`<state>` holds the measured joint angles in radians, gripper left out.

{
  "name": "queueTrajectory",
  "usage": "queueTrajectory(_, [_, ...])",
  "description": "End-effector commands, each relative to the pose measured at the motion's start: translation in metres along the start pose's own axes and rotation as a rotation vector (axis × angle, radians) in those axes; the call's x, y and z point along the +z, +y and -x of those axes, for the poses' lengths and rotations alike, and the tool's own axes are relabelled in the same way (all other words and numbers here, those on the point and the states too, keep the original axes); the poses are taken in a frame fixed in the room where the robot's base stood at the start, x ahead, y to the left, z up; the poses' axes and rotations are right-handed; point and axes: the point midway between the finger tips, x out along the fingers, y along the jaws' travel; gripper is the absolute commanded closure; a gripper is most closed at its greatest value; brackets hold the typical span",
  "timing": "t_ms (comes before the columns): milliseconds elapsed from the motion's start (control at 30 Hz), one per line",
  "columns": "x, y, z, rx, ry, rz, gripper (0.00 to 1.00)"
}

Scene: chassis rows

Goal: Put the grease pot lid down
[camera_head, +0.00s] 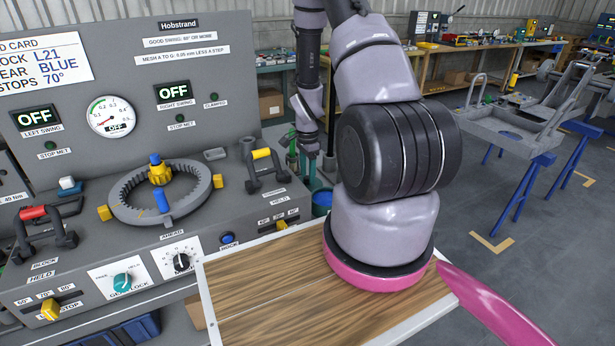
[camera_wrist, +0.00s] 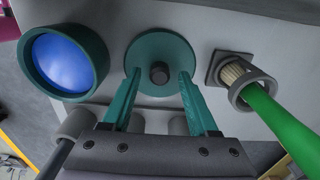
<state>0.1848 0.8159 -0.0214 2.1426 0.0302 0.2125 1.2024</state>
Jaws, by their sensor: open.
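The grease pot lid (camera_wrist: 140,48) is a flat teal disc with a dark round knob (camera_wrist: 159,73). In the wrist view it lies flat on a grey surface, beside the open grease pot. My gripper (camera_wrist: 159,76) is open, with one teal finger on each side of the knob and a visible gap to both. The grease pot (camera_wrist: 66,62) is a teal round cup with blue inside, left of the lid. It also shows in part in the head view (camera_head: 322,200), beside my arm.
A green-handled brush (camera_wrist: 268,115) stands in a grey holder (camera_wrist: 247,88) right of the lid. In the head view, a grey bench (camera_head: 120,250) with a toothed ring (camera_head: 190,213) stands left. A wood-topped surface (camera_head: 265,295) lies in front. Blue trestles (camera_head: 520,190) stand right.

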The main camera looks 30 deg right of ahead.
Motion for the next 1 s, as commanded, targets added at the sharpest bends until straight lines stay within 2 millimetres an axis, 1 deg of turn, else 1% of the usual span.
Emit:
queueTrajectory(33, [0.0,-0.001,0.01,-0.004,0.001,0.0,0.4])
queueTrajectory(300, [0.0,-0.001,0.069,-0.005,0.002,0.001,0.4])
queueTrajectory(400, [0.001,-0.001,0.086,-0.004,0.0,0.001,0.4])
queueTrajectory(533, [0.0,0.0,0.102,-0.002,0.0,0.0,0.4])
queueTrajectory(600, [0.001,0.0,0.107,-0.001,0.0,0.001,0.4])
queueTrajectory(767, [0.001,0.0,0.112,-0.001,-0.001,0.002,0.4])
queueTrajectory(867, [0.004,-0.001,0.125,-0.018,-0.003,0.024,0.4])
queueTrajectory(967, [0.012,-0.003,0.159,-0.063,-0.005,0.088,0.4])
queueTrajectory(1000, [0.017,-0.003,0.177,-0.087,-0.007,0.125,0.4])
